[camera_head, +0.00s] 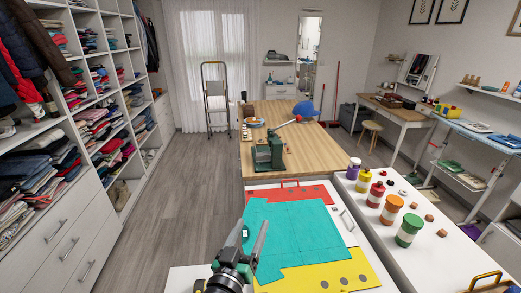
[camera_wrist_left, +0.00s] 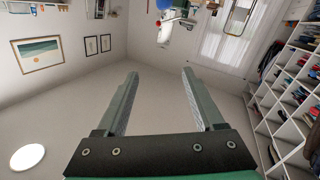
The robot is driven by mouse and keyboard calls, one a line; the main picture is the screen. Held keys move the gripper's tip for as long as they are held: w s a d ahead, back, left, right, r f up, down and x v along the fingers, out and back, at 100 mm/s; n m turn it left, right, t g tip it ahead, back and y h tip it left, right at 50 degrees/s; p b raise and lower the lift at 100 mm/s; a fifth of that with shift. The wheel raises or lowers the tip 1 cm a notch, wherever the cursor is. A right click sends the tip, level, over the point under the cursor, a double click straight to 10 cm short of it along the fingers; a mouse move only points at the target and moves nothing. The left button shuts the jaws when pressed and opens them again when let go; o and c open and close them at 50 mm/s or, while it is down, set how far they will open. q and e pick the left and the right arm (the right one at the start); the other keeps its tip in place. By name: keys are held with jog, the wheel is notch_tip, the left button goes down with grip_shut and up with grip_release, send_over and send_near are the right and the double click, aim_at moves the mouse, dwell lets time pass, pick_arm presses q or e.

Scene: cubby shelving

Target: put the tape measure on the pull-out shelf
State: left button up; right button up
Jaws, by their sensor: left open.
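My left gripper (camera_head: 254,228) is low in the middle of the head view, above the near edge of a teal sheet on a white work surface. In the left wrist view the left gripper (camera_wrist_left: 160,73) has its two fingers wide apart, with nothing between them. I cannot pick out the tape measure for certain. A small yellow-and-dark object (camera_head: 445,109) on the right-hand table is too small to identify. I cannot tell which surface is the pull-out shelf; a white surface with jars (camera_head: 370,237) lies right of the teal sheet. My right gripper is not in view.
Red, teal (camera_head: 295,232) and yellow (camera_head: 325,276) sheets cover the near work surface. Several lidded jars, including a green one (camera_head: 409,230), stand to the right. A green press (camera_head: 268,152) stands on the wooden table behind. Cubby shelving (camera_head: 100,110) lines the left; floor between is clear.

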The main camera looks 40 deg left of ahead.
pick_arm(q)
jog(key=d+r+m+t+h, duration=0.1)
jog(key=d+r+t+h, duration=0.15)
jog(key=r, duration=0.75)
jog(key=d+r+m+t+h, duration=0.1)
jog(key=d+r+m+t, duration=0.2)
jog(key=r, duration=0.8)
jog(key=s+d+r+m+t+h, duration=0.25)
jog(key=s+d+r, duration=0.2)
jog(key=r, duration=0.35)
jog(key=s+d+r+m+t+h, duration=0.2)
jog(key=s+d+r+t+h, duration=0.15)
jog(key=s+r, duration=0.35)
notch_tip(320, 180, up, 31)
jog(key=w+a+p, duration=0.1)
jog(key=p, duration=2.8)
jog(key=shift+w+f, duration=0.2)
jog(key=shift+w, duration=0.2)
